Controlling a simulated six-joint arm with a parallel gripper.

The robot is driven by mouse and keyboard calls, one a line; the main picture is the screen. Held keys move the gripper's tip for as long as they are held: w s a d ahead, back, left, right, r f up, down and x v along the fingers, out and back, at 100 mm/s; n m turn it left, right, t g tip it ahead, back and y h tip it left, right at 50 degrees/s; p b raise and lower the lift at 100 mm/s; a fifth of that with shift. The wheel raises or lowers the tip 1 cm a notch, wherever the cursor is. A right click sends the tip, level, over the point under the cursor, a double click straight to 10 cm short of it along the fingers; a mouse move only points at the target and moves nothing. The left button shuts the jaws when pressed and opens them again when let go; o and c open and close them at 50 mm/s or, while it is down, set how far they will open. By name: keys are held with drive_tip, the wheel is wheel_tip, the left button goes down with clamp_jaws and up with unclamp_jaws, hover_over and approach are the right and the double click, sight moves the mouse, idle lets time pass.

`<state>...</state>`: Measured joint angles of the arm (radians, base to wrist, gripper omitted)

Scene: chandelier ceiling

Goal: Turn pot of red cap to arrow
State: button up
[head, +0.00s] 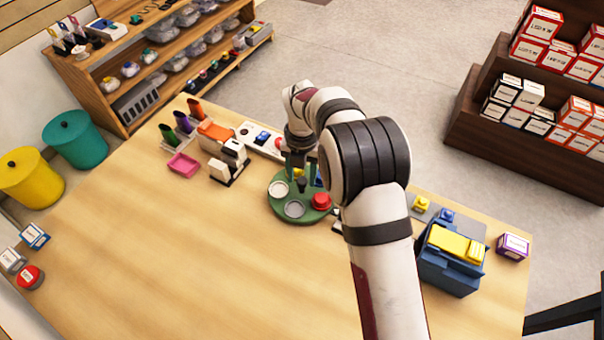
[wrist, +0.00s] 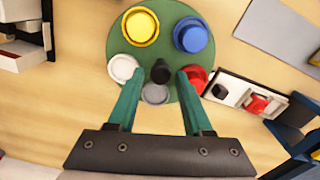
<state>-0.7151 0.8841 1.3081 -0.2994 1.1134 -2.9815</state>
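A round green turntable (head: 277,203) stands on the table, with a dark knob (wrist: 160,70) at its middle. Around the knob sit a red-capped pot (head: 321,201), a white one (wrist: 123,67), a grey one (wrist: 155,94), a yellow one (wrist: 140,27) and a blue one (wrist: 194,36). In the wrist view the red pot (wrist: 194,79) is partly hidden by the right finger. My gripper (wrist: 159,77) is open over the turntable, its two teal fingers on either side of the knob with gaps visible. I cannot make out an arrow.
A white panel with a red piece (wrist: 258,104) lies close to the turntable's right in the wrist view. A blue box with a yellow top (head: 452,265) stands to the right. A black-and-white device (head: 229,162) stands left of the turntable. The front-left tabletop is mostly clear.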

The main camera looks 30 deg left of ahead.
drive_tip(key=shift+o, duration=0.5)
